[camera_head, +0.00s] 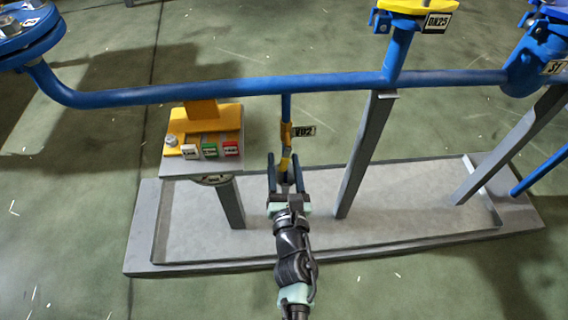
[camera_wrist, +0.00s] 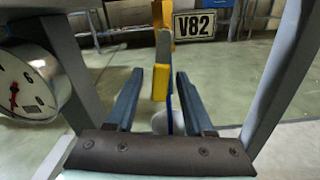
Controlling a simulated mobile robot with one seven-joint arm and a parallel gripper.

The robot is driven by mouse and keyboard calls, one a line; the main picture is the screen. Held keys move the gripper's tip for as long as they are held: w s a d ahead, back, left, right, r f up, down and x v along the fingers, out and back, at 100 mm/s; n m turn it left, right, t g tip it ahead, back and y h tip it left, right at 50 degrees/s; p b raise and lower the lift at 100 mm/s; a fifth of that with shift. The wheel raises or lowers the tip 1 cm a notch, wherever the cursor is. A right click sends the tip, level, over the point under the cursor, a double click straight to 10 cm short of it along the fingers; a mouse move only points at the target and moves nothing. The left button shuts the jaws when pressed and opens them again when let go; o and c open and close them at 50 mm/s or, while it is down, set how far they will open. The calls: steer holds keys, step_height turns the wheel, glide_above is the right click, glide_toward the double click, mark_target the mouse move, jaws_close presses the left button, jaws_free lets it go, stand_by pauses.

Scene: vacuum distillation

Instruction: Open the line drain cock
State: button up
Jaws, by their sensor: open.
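The drain cock hangs on a short blue drop pipe (camera_head: 286,107) below the long blue line, beside a tag reading V82 (camera_head: 304,131). Its yellow lever (camera_head: 285,163) points down; it also shows upright in the wrist view (camera_wrist: 160,83). My gripper (camera_head: 284,158) is open, with one finger on each side of the lever. In the wrist view the lever stands between my two dark fingers (camera_wrist: 158,78), with a visible gap on both sides. I cannot tell exactly how deep the lever sits between them.
A yellow button box (camera_head: 205,135) on a grey post stands left of the cock. A grey support post (camera_head: 362,160) stands to the right. A low-rimmed grey tray (camera_head: 400,255) lies below. A round gauge (camera_wrist: 28,85) shows at the wrist view's left.

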steer(key=shift+s, duration=0.1)
steer(key=s+p, duration=0.1)
steer(key=s, duration=1.1)
steer(key=shift+s, duration=0.4)
